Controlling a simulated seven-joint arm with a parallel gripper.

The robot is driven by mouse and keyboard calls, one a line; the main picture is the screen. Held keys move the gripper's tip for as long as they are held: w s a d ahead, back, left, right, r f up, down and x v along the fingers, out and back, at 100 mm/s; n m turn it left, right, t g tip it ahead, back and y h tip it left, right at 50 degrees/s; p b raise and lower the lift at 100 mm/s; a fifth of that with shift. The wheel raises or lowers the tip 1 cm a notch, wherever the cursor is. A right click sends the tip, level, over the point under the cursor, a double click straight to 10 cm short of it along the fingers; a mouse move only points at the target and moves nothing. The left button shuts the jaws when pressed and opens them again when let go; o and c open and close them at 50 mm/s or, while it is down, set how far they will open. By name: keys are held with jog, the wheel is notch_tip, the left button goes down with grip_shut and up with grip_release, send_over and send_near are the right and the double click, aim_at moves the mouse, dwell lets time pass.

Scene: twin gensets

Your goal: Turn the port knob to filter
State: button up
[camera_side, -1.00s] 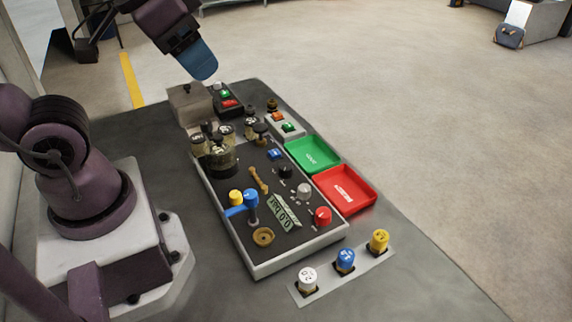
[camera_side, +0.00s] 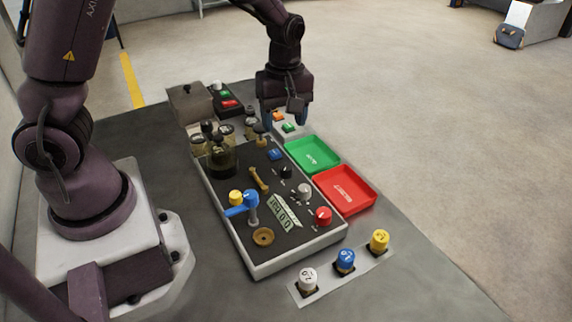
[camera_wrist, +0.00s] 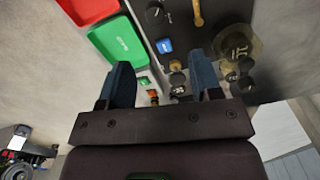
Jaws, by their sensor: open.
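No knob label is legible, so I cannot tell which knob is the port one. On the main panel are a black knob (camera_side: 285,172), a grey knob (camera_side: 304,190) and a red knob (camera_side: 323,215). The black knob also shows in the wrist view (camera_wrist: 154,13). My gripper (camera_side: 286,119) is over the panel's far end, above a small box with an orange button (camera_side: 278,116) and a green button (camera_side: 288,127). In the wrist view my gripper (camera_wrist: 161,75) has its blue fingers apart, with nothing held between them. The arm hides part of the small box.
A green tray (camera_side: 332,146) and a red tray (camera_side: 368,188) lie right of the panel. Glass jars (camera_side: 222,162) and a blue lever (camera_side: 251,208) rise from it. White, blue (camera_side: 344,259) and yellow capped pieces stand on a near strip. Another button box (camera_side: 228,100) sits behind.

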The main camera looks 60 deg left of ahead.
aim_at(286, 166)
jog(key=shift+n, duration=0.9)
jog(key=f, duration=1.2)
jog(key=shift+w+f, duration=0.25)
jog(key=shift+f, duration=0.1)
jog(key=c, duration=0.9)
